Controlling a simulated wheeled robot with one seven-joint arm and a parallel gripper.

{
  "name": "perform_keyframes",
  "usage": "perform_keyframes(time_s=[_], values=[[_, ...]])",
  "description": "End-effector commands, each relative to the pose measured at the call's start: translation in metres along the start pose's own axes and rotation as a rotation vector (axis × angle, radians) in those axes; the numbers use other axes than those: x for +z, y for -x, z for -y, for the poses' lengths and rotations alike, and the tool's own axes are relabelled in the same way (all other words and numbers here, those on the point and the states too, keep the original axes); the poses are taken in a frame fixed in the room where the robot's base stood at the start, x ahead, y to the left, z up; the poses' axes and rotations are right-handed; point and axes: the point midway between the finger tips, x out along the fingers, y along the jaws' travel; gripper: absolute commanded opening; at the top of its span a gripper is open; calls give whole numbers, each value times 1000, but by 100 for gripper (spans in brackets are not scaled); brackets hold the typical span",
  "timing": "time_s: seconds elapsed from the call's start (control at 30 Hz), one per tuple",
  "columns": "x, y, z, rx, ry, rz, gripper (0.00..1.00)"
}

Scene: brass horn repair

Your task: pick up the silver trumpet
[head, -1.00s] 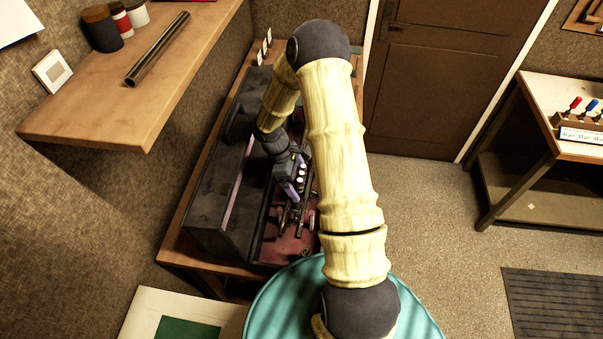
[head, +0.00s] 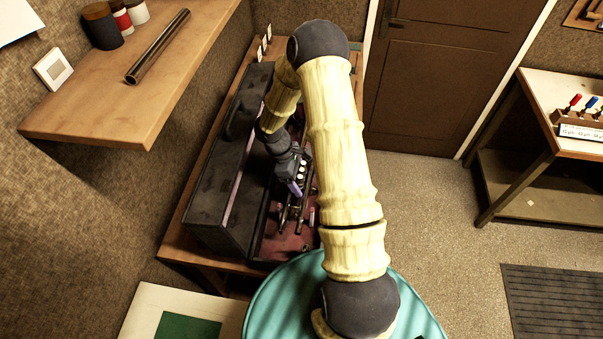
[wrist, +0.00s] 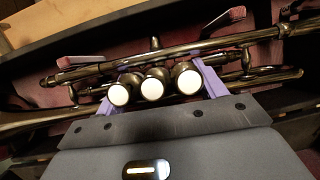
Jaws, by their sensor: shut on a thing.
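The silver trumpet (wrist: 220,42) lies across the wrist view, with three white-topped valves in a row near the middle. In the head view part of the trumpet (head: 293,210) shows below my gripper, over the red lining of an open dark case (head: 213,205). My gripper (wrist: 157,88) is shut on the trumpet, with one purple finger at each end of the valve group. In the head view my gripper (head: 297,182) is over the case. My arm hides the right part of the case. I cannot tell whether the trumpet touches the lining.
The case stands on a wooden bench (head: 172,250) against the wall. A wooden shelf (head: 95,105) with a metal tube (head: 158,47) and jars juts out at the upper left. A teal round surface (head: 270,305) is in front.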

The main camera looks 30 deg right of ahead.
Motion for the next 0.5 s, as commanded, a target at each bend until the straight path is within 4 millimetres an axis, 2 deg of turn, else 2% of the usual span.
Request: perform_keyframes(time_s=[0.03, 0.07, 0.33, 0.5], values=[[0, 1, -1, 2, -1, 0, 32], [0, 1, -1, 2, -1, 0, 26], [1, 3, -1, 3, -1, 0, 26], [7, 14, -2, 4, -5, -1, 26]])
